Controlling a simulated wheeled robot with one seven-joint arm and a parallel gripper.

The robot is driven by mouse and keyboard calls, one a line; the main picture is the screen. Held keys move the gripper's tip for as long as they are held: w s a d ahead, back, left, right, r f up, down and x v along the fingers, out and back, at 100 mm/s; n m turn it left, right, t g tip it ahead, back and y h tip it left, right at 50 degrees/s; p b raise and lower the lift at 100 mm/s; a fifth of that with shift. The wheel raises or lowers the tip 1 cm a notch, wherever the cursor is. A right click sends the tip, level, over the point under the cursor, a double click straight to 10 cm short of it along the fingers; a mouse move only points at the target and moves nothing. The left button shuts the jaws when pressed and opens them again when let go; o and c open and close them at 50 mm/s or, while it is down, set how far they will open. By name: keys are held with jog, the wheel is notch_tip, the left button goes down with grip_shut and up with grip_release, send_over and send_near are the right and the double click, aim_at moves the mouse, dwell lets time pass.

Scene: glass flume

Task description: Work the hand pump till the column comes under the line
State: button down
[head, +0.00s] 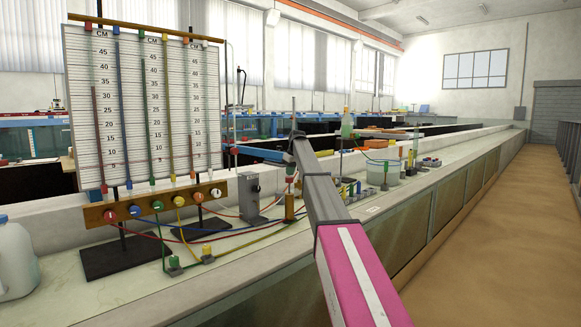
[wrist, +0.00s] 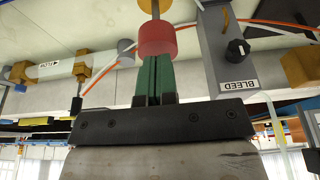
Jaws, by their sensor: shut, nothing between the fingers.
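The hand pump (head: 290,207) stands on the bench ledge right of the gauge board, with a slim rod. In the wrist view its red knob (wrist: 158,38) sits on a brass rod. My gripper (wrist: 154,62) has its green fingers shut together, with their tips at the knob, not around it; whether they touch is unclear. In the head view my gripper (head: 291,168) is small and above the pump. The gauge board (head: 143,100) carries several coloured columns against CM scales; the red column (head: 96,135) is at the left. I cannot make out a marked line.
A grey box (head: 250,197) labelled BLEED (wrist: 236,85) with a black knob stands close beside the pump. Coloured hoses (head: 235,243) run over the bench. Beakers and bottles (head: 387,172) stand farther right.

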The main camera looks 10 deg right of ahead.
jog(key=shift+f, duration=0.2)
jog(key=shift+f, duration=2.55)
notch_tip(320, 180, up, 4)
jog(key=shift+a+r, duration=0.1)
jog(key=shift+r, duration=0.1)
jog(key=v, duration=1)
dwell(1.7)
notch_tip(320, 180, up, 5)
send_over(291, 178)
jog(key=d, duration=0.2)
jog(key=shift+s+a+f, duration=0.1)
jog(key=shift+s+a, duration=0.1)
jog(key=shift+s, duration=0.2)
